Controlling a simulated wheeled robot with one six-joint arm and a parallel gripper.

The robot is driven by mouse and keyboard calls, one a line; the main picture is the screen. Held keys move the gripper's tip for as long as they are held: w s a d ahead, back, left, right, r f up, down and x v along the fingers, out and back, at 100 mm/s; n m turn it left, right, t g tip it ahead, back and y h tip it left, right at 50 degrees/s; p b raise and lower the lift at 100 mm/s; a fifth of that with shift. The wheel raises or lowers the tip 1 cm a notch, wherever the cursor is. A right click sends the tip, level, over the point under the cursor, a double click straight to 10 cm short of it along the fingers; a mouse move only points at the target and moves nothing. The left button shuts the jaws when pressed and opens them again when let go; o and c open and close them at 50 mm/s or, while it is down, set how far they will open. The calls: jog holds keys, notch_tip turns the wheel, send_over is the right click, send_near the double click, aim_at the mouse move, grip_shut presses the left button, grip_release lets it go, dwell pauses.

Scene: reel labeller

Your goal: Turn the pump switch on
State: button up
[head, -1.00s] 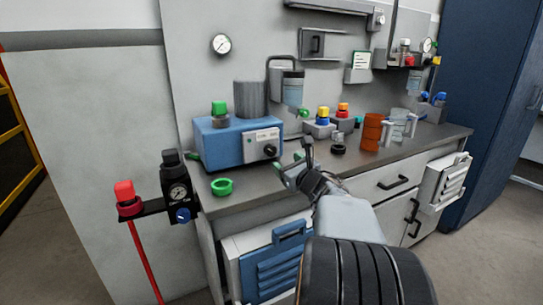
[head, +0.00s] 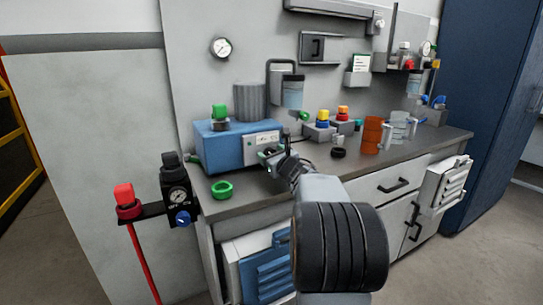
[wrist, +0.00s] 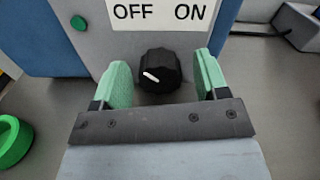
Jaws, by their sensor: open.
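The pump switch (wrist: 159,72) is a black ridged knob with a white pointer line, on the grey front panel of the blue pump box (head: 216,148). In the wrist view its pointer leans up and to the left, toward the OFF word on the OFF/ON label (wrist: 160,14). My gripper (wrist: 163,82) is open, with one green finger pad on each side of the knob and a visible gap to both. In the head view my gripper (head: 272,155) is in front of the box's panel and hides the knob.
A green ring (head: 222,189) lies on the grey bench (head: 252,190) left of my gripper. An orange cup (head: 372,135) and a black ring (head: 338,153) stand to the right. A red-capped post (head: 125,196) and a gauge unit (head: 178,194) stand left of the bench.

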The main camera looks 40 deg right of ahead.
jog(key=shift+c, duration=0.3)
jog(key=c, duration=0.9)
jog(key=shift+o, duration=0.2)
jog(key=m+b, duration=0.1)
jog(key=m, duration=0.7)
jog(key=m+p, duration=0.1)
jog(key=m, duration=0.4)
jog(key=shift+m, duration=0.4)
jog(key=shift+m+p, duration=0.7)
jog(key=shift+m, duration=1.5)
